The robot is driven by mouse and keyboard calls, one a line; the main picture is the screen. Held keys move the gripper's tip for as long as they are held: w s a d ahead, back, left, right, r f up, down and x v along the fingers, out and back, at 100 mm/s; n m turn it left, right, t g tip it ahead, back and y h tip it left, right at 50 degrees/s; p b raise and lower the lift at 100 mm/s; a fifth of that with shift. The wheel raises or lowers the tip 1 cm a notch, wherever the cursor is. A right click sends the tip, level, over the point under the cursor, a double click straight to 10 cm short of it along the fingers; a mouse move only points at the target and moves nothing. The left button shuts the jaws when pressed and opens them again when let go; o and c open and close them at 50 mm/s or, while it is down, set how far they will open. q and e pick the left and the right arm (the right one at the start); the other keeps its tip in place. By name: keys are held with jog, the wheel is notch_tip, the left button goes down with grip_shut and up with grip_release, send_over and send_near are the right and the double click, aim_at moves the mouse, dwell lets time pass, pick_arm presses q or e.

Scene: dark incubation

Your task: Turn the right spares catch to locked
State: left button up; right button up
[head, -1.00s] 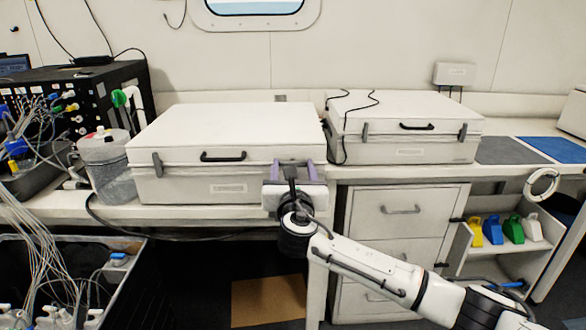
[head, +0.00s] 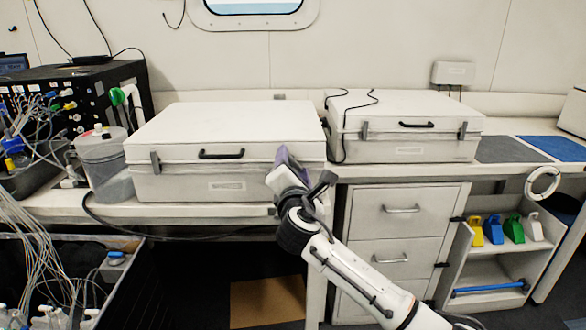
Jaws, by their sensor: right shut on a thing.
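A white case (head: 225,130) with a dark handle (head: 221,154) stands on the bench, left of centre. Its left catch (head: 155,162) is a grey tab standing upright at the lid seam. The gripper hides its right catch at the front right of the case. My right gripper (head: 285,159) is at that spot, rolled and tilted, its purplish fingers shut on the right catch. I cannot see which way the catch points. My left gripper is not in view.
A second white case (head: 405,112) with two upright catches stands to the right. A clear jug (head: 105,165) is close to the left case's left side. Drawers (head: 400,208) and a shelf with coloured items are below right. Cables and tubing crowd the left.

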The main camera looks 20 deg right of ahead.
jog(key=m+b, duration=0.1)
jog(key=m, duration=0.2)
jog(key=shift+f+m, duration=0.15)
jog(key=shift+m, duration=0.15)
jog(key=m+b, duration=0.1)
jog(key=m, duration=0.1)
jog(key=shift+m, duration=0.4)
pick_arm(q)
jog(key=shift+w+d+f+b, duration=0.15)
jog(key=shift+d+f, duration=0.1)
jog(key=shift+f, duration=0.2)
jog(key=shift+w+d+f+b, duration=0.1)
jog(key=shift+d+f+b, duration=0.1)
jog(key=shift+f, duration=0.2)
pick_arm(e)
jog(key=shift+m, duration=0.6)
jog(key=o, duration=1)
jog(key=shift+o, duration=0.2)
jog(key=v, duration=1)
